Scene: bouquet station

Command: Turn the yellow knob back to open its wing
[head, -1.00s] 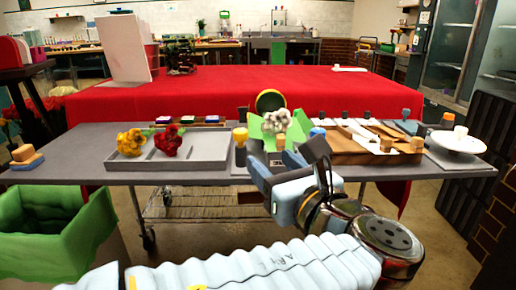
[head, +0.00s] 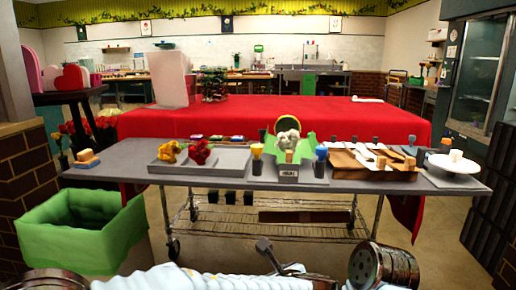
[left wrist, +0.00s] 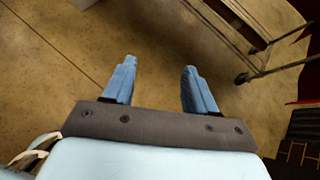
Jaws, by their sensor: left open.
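The yellow knob (head: 257,149) tops a dark post on the grey table, just left of the bouquet station (head: 288,172). The station has green wings (head: 305,146) around white flowers (head: 288,137); how far each wing is turned cannot be told at this size. A blue knob (head: 321,152) stands at its right side. My left gripper (left wrist: 154,78) is open and empty over bare floor in the left wrist view, away from the knob. In the head view my left arm lies low along the bottom edge, below the table. My right gripper is not in view.
A grey tray (head: 230,161) holds yellow and red flowers. A wooden tray (head: 375,172) and white dish (head: 452,166) are at the right. A green bin (head: 85,235) stands at the left. A wire shelf (head: 262,207) is under the table. The floor in front has free room.

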